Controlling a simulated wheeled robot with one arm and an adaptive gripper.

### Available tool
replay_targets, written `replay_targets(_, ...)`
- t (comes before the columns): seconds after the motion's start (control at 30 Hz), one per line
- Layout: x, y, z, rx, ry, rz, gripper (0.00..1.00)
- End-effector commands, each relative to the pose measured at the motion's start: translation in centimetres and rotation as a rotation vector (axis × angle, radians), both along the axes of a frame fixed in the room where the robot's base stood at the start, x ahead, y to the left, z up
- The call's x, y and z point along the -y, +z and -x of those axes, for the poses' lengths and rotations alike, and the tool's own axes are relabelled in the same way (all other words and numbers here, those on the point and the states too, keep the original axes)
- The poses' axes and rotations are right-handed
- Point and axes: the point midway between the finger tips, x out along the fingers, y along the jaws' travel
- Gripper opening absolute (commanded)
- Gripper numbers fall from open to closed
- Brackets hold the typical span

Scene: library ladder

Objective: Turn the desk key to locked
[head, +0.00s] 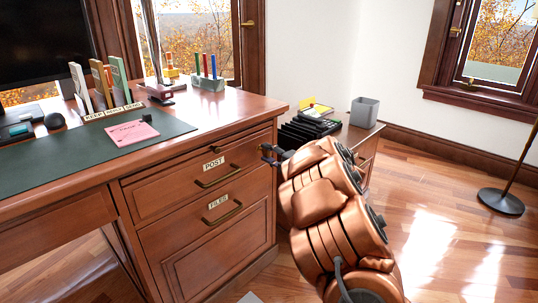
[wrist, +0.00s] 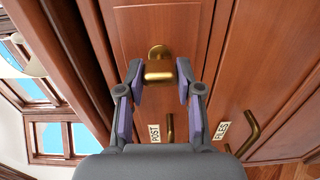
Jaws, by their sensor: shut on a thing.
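The desk key (wrist: 159,70) is brass and sits in a round brass lock plate (wrist: 158,51) on the wooden desk front, shown in the wrist view. Its flat bow lies crosswise between the purple-padded fingers of my gripper (wrist: 159,82). My gripper is shut on the bow, one finger at each side. In the head view, my gripper (head: 268,151) is at the right end of the desk front, above and right of the POST drawer handle (head: 217,177). The key is mostly hidden there by the fingers. I cannot tell the lock's state.
The FILES drawer (head: 205,225) is below the POST drawer; both look shut. A low cabinet (head: 366,140) with a black file rack (head: 308,127) and grey bin (head: 364,112) stands behind my arm. A floor lamp base (head: 500,202) is at right. Open floor lies between.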

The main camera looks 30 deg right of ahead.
Motion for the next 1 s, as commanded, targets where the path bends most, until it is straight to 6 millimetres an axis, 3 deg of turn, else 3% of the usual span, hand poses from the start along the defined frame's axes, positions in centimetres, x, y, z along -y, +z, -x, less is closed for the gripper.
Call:
replay_targets(0.2, 0.3, 0.5, 0.0, 0.009, -0.007, -0.001, 0.0)
replay_targets(0.23, 0.3, 0.5, 0.0, 0.009, -0.007, -0.001, 0.36)
replay_targets(0.47, 0.1, 0.3, 0.0, 0.006, -0.004, -0.001, 0.6)
replay_targets(0.8, 0.1, 0.2, 0.1, 0.003, -0.001, -0.002, 0.6)
replay_targets(1.0, 0.7, 0.0, 2.2, -0.001, -0.007, -0.002, 0.6)
